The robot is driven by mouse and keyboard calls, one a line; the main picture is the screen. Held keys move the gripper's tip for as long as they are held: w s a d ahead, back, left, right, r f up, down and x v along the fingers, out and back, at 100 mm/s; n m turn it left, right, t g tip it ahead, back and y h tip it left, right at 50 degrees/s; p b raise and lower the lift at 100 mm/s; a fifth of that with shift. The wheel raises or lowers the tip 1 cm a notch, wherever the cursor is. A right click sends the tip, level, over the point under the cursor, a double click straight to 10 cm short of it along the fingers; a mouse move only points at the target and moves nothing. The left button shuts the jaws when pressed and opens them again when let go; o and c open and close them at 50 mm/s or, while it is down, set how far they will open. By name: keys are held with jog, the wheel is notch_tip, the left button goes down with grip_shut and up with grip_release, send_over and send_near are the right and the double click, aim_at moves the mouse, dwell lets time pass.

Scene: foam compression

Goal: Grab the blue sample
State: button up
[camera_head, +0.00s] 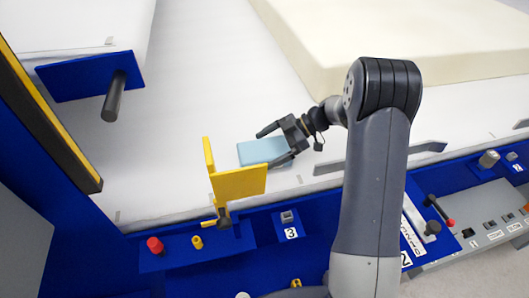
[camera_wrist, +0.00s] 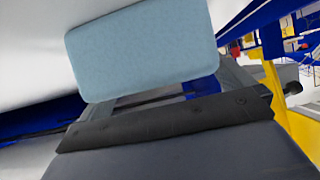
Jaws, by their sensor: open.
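The blue sample (camera_head: 255,150) is a light blue block lying on the white surface near its front edge in the head view. In the wrist view the blue sample (camera_wrist: 142,46) fills the upper middle, in front of my gripper. My gripper (camera_head: 263,148) is open at the sample, with one finger near its upper side and the other near its lower right side.
A yellow bracket (camera_head: 238,183) stands just left of and in front of the sample. A large cream foam block (camera_head: 400,35) lies behind. A blue plate with a dark handle (camera_head: 114,97) is at upper left. A blue control panel (camera_head: 195,248) runs along the front. White surface left of the sample is clear.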

jog(key=shift+a, duration=0.1)
jog(key=c, duration=0.9)
